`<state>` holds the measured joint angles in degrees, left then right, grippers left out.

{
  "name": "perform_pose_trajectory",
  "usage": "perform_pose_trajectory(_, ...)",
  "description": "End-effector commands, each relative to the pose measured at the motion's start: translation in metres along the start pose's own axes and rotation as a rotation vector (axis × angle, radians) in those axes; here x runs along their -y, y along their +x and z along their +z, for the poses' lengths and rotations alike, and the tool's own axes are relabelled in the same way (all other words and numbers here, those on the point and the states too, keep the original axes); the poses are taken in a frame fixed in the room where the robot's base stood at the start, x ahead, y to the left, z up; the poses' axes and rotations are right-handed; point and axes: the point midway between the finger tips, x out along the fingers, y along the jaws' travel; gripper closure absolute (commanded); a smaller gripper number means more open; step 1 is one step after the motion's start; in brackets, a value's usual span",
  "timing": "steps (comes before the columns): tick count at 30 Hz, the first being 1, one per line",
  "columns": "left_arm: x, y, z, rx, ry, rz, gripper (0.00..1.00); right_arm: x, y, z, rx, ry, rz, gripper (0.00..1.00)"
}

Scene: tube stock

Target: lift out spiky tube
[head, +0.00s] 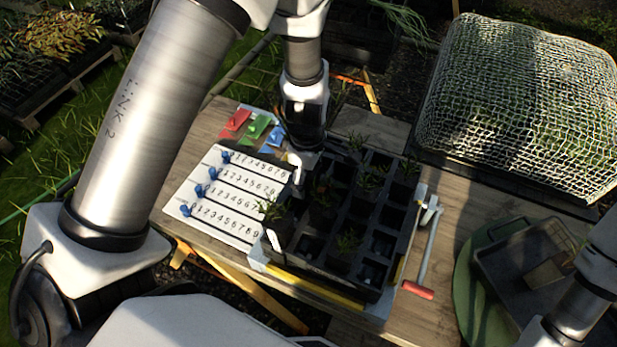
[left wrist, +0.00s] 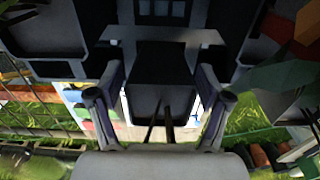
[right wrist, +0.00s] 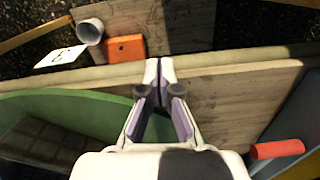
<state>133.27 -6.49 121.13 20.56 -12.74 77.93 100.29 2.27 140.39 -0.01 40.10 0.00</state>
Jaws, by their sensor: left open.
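A black tube tray (head: 335,225) sits on the wooden table with several seedlings in its cells and several empty cells. Narrow-leaved plants show at the front left (head: 271,209), front (head: 347,241) and back right (head: 368,178); I cannot tell which is the spiky tube. My left gripper (head: 298,172) is low at the tray's back-left edge, partly hidden by its own wrist. In the left wrist view it is open (left wrist: 160,97), with a dark block and thin dark stems showing between the fingers. My right gripper (right wrist: 160,88) is shut and empty over the table, away from the tray.
A white numbered board with blue sliders (head: 228,195) lies left of the tray, with red, green and blue pieces (head: 256,126) behind it. A red-handled crank (head: 418,289) is at the tray's right. A mesh-covered frame (head: 530,105) and green round tray (head: 468,295) stand further right.

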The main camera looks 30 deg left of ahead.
Motion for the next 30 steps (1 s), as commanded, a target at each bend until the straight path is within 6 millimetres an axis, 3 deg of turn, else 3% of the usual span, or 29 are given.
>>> perform_pose_trajectory(7,0.000,0.008,0.000,0.000,0.000,0.001,0.22,0.000,0.001,0.000,0.000,0.000,0.000,1.00)
perform_pose_trajectory(8,0.000,0.008,0.000,0.000,0.000,0.001,0.26,0.000,0.001,0.000,0.000,0.000,0.000,1.00)
perform_pose_trajectory(12,0.000,0.008,0.000,0.000,0.000,0.001,0.75,0.000,0.001,0.000,0.000,0.000,0.000,1.00)
perform_pose_trajectory(14,0.000,0.008,0.000,0.000,0.000,0.000,0.94,0.000,0.001,0.000,0.000,0.000,0.000,1.00)
perform_pose_trajectory(24,0.000,0.006,0.000,0.000,0.000,0.001,0.94,0.000,0.001,0.000,0.000,0.000,0.000,1.00)
perform_pose_trajectory(30,-0.001,-0.017,0.000,0.000,0.000,0.004,0.94,0.000,0.000,0.000,0.000,0.000,0.000,1.00)
